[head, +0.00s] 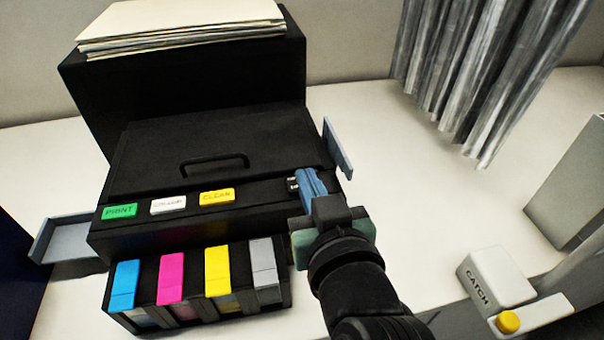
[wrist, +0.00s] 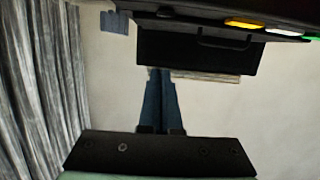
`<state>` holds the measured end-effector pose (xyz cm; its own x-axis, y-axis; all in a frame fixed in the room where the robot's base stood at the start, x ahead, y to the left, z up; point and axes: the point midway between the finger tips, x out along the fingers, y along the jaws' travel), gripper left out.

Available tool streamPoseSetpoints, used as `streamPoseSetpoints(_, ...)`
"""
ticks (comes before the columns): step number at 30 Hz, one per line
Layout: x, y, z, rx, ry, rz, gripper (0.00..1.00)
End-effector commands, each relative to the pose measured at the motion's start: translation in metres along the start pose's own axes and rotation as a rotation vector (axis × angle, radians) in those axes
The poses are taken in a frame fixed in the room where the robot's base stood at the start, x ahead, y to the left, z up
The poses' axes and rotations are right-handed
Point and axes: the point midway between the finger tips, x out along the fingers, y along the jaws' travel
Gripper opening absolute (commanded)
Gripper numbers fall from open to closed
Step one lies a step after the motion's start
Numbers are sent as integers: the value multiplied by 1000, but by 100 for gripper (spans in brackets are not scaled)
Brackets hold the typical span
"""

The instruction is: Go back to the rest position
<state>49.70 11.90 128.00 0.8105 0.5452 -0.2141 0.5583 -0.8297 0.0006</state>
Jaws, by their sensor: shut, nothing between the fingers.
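My gripper (head: 300,180) is shut and empty, with its blue fingers over the right end of the black printer's (head: 215,140) front panel, right of the buttons. I cannot tell whether the fingers touch the printer. The closed fingers also show in the wrist view (wrist: 159,74), upright in the middle of the picture. The panel has a green PRINT button (head: 119,211), a white button (head: 168,205) and a yellow button (head: 217,196). The gripper and wrist hide part of the printer's right front corner.
Cyan, magenta, yellow and grey cartridges (head: 171,278) sit below the panel. Blue-grey flaps stick out left (head: 65,240) and right (head: 338,150). Paper (head: 180,28) lies on the rear box. A grey curtain (head: 475,70) hangs at right; a CATCH block (head: 495,277) stands front right. The tabletop (head: 430,200) between is clear.

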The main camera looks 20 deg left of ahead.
Motion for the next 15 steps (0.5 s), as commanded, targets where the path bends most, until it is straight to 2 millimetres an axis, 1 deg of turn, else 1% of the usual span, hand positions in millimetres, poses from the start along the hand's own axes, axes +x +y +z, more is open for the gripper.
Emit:
streamPoseSetpoints(3,-10,0,-1,0,0,0,0)
streamPoseSetpoints(6,-14,0,-2,0,1,0,0)
streamPoseSetpoints(15,-14,0,-3,0,0,0,0)
